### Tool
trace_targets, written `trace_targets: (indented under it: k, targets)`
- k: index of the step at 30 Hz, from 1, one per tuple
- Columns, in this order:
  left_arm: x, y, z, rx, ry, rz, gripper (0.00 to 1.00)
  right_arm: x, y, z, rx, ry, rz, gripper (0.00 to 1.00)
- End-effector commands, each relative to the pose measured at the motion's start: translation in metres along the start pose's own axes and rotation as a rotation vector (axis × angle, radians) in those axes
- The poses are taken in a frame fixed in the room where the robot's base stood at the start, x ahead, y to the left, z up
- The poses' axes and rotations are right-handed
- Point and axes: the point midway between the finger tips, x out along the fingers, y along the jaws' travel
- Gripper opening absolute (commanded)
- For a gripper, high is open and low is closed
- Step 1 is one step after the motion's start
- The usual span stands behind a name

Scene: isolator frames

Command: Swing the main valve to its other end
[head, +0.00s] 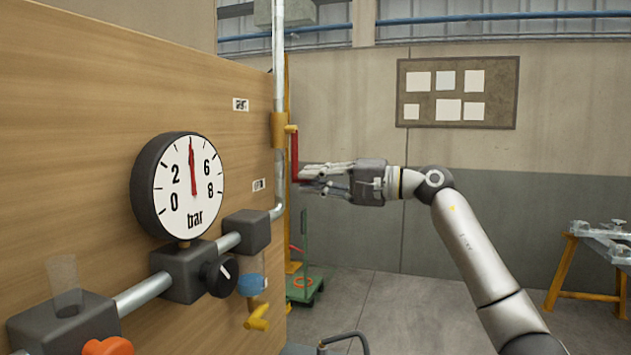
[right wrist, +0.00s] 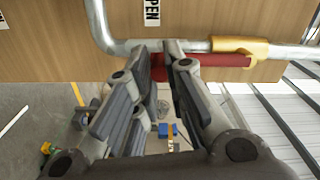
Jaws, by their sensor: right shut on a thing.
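The main valve has a yellow body (head: 278,130) on the vertical pipe at the panel's right edge. Its red lever (head: 294,155) hangs down alongside the pipe. In the right wrist view the lever (right wrist: 215,60) runs parallel to the pipe from the yellow body (right wrist: 240,46). My right gripper (head: 303,177) is at the lever's lower end, shut on it, with one finger on each side. The fingers hide part of that end in the right wrist view (right wrist: 165,62). My left gripper is not in view.
The wooden panel (head: 80,100) fills the left. It carries a round bar gauge (head: 190,185), a black knob (head: 220,275) and a yellow tap (head: 257,317). An "OPEN" label (right wrist: 152,12) is near the pipe bend. A green trolley (head: 305,285) stands behind. Floor on the right is mostly clear.

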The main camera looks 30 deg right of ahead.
Motion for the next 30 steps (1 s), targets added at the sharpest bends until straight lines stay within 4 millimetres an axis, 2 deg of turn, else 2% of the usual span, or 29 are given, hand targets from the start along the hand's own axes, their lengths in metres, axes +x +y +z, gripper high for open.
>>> trace_targets:
  k: [6,7,9,11,15,25,30]
  targets:
    - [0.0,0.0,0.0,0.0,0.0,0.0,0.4,-0.001,-0.001,-0.002,-0.004,0.007,0.0,0.0]
    - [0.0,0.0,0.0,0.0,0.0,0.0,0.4,-0.001,-0.001,-0.002,-0.004,0.007,0.0,0.14]
    - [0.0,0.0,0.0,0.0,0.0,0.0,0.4,-0.001,-0.001,-0.002,-0.004,0.007,-0.001,0.23]
    - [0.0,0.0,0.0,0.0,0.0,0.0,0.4,-0.001,-0.001,-0.002,-0.003,0.008,-0.001,0.3]
    - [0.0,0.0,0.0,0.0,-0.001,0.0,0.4,-0.001,-0.001,-0.003,-0.002,0.008,-0.001,0.37]
    - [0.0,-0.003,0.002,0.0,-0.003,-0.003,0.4,-0.002,0.0,-0.002,-0.001,0.005,0.0,0.37]
    - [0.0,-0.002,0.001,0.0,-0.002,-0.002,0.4,-0.021,0.001,-0.002,-0.001,0.007,0.002,0.37]
